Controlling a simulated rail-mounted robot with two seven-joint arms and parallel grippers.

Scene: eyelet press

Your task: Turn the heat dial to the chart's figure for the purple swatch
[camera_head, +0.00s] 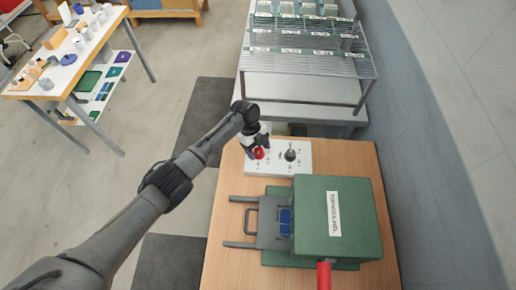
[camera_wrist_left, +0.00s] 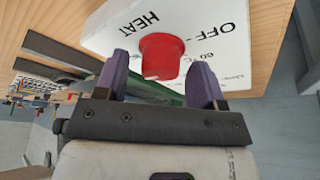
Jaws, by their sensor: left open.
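The red heat dial (camera_head: 259,153) is on a white control panel (camera_head: 276,170) at the back of the wooden bench. The wrist view shows the red dial (camera_wrist_left: 160,55) near the printed words HEAT and OFF. My left gripper (camera_wrist_left: 160,66) is open, with one purple finger on each side of the dial; whether they touch it, I cannot tell. In the head view the left gripper (camera_head: 257,149) hides part of the dial. A blue piece (camera_head: 285,222) lies at the front of the green press (camera_head: 352,205). I cannot make out a readable chart. My right gripper is out of view.
A black knob (camera_head: 290,155) sits right of the red dial. The press has a red handle (camera_head: 323,275) and a grey sliding tray (camera_head: 268,230). A wire rack (camera_head: 308,66) stands behind the bench (camera_head: 225,265). Far left is a table with items, coloured pieces beneath it.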

